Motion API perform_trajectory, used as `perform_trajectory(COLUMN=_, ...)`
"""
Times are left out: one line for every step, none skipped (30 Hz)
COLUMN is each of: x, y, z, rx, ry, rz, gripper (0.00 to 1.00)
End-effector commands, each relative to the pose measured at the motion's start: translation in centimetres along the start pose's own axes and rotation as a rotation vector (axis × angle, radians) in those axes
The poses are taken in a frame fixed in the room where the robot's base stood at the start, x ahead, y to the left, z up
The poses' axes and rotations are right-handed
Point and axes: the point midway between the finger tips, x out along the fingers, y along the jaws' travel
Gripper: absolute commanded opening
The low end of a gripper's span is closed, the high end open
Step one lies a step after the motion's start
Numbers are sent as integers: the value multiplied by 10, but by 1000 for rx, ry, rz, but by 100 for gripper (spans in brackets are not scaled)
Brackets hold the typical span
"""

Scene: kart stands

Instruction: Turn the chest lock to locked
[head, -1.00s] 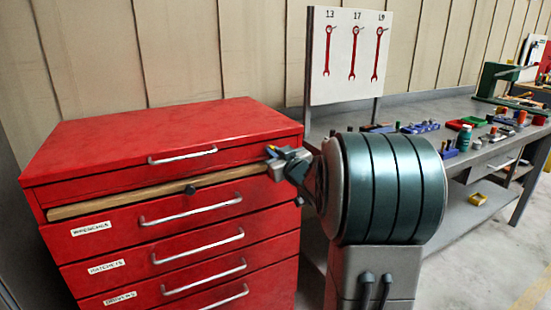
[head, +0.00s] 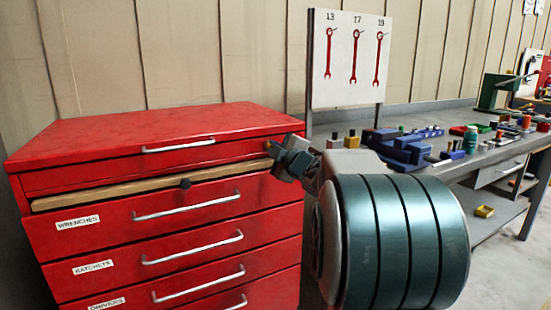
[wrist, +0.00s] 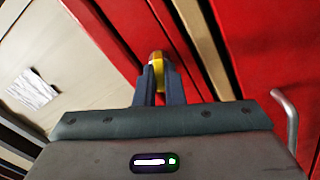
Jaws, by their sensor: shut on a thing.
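The red tool chest (head: 150,130) stands at the left of the head view, with its lid down over a wooden strip (head: 120,192). My gripper (head: 275,152) is at the chest's upper right front corner. In the wrist view my gripper (wrist: 158,85) has its two fingers closed on a small yellow piece, the chest lock's turning part (wrist: 157,72), against the red front. A rounded end shows just beyond the fingertips. In the head view my gripper hides most of the lock, so I cannot tell its turned position.
A dark knob (head: 186,184) sits on the wooden strip. Labelled drawers with metal handles (head: 188,207) fill the chest front. A grey workbench (head: 470,155) with tools and blocks stands to the right, behind my arm. A wrench board (head: 350,60) rises at the back.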

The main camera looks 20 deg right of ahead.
Motion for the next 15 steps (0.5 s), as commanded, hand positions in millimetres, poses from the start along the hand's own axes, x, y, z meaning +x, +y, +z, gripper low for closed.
perform_trajectory(x=0, y=-4, z=1, rx=-45, ry=1, rz=1, gripper=0)
perform_trajectory(x=0, y=-4, z=1, rx=-73, ry=2, rz=1, gripper=0)
perform_trajectory(x=0, y=-4, z=1, rx=-108, ry=2, rz=1, gripper=0)
perform_trajectory(x=0, y=-4, z=1, rx=-133, ry=1, rz=1, gripper=0)
perform_trajectory(x=0, y=-4, z=1, rx=-159, ry=1, rz=0, gripper=0)
perform_trajectory(x=0, y=-4, z=1, rx=-192, ry=1, rz=0, gripper=0)
perform_trajectory(x=0, y=-4, z=1, rx=-216, ry=0, rz=0, gripper=0)
perform_trajectory(x=0, y=-4, z=1, rx=-237, ry=0, rz=0, gripper=0)
perform_trajectory(x=0, y=-4, z=2, rx=-266, ry=0, rz=0, gripper=0)
perform_trajectory(x=0, y=-4, z=2, rx=-286, ry=0, rz=0, gripper=0)
perform_trajectory(x=0, y=-4, z=1, rx=-306, ry=1, rz=-1, gripper=0)
perform_trajectory(x=0, y=-4, z=1, rx=-329, ry=1, rz=-1, gripper=0)
perform_trajectory(x=0, y=-4, z=1, rx=-347, ry=1, rz=0, gripper=0)
perform_trajectory(x=0, y=-4, z=1, rx=-362, ry=1, rz=0, gripper=0)
perform_trajectory(x=0, y=-4, z=1, rx=-381, ry=1, rz=0, gripper=0)
